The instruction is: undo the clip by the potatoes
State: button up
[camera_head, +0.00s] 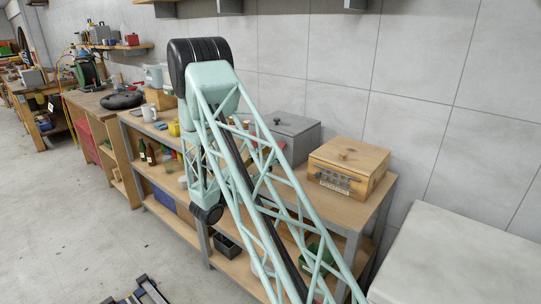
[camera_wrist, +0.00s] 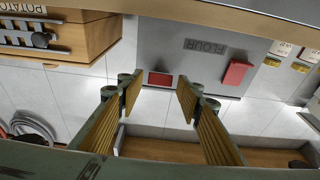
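A wooden box (camera_head: 347,168) with a knobbed lid stands on the right end of the bench; its front carries a grey barred metal fastening (camera_head: 336,179) above a label. In the wrist view the box (camera_wrist: 88,36) is at the upper left, labelled "POTATO...", with the fastening's bars (camera_wrist: 30,28) and a dark round knob (camera_wrist: 40,40) on its face. Whether the fastening is latched I cannot tell. My gripper (camera_wrist: 158,92) is open and empty, its two padded fingers apart, to the right of the box in the wrist view. In the head view my arm hides the gripper.
A grey box (camera_head: 292,132) stands left of the wooden one, marked "FLOUR" in the wrist view (camera_wrist: 190,60), with red parts (camera_wrist: 237,73). A grey coil (camera_wrist: 35,128) shows at the wrist view's left. Mugs (camera_head: 149,112) and bottles (camera_head: 146,152) crowd the bench; the wall is close behind.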

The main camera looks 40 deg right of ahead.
jog(key=shift+r, duration=0.15)
dwell(0.3)
jog(key=shift+r, duration=4.8)
jog(key=shift+c, duration=0.4)
